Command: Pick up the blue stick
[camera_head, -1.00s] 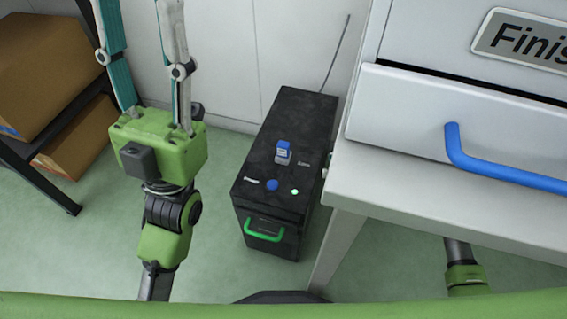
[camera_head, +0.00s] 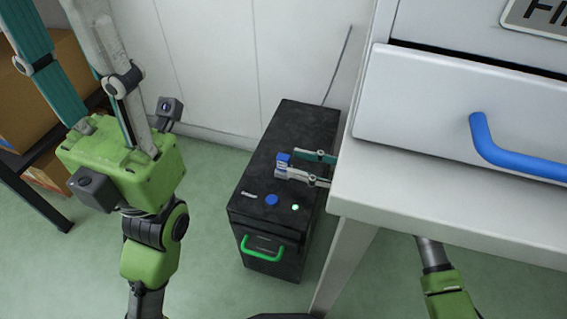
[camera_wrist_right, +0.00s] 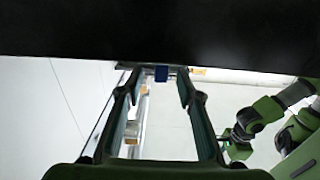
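The blue stick (camera_head: 283,158) stands on top of the black box. My right gripper (camera_head: 289,164) reaches in from the right, past the white table's edge, with its two fingers apart at the stick. In the right wrist view the stick's blue part (camera_wrist_right: 161,73) shows between the open fingertips, with a gap on each side; no contact is visible.
The black box (camera_head: 262,235) has a green handle (camera_head: 263,252), a blue button (camera_head: 271,200) and a lit green button (camera_head: 295,207) on or near its top. The white table (camera_head: 400,200) and a drawer with a blue handle (camera_head: 515,160) crowd the right. A shelf with cardboard boxes (camera_head: 75,75) stands left.

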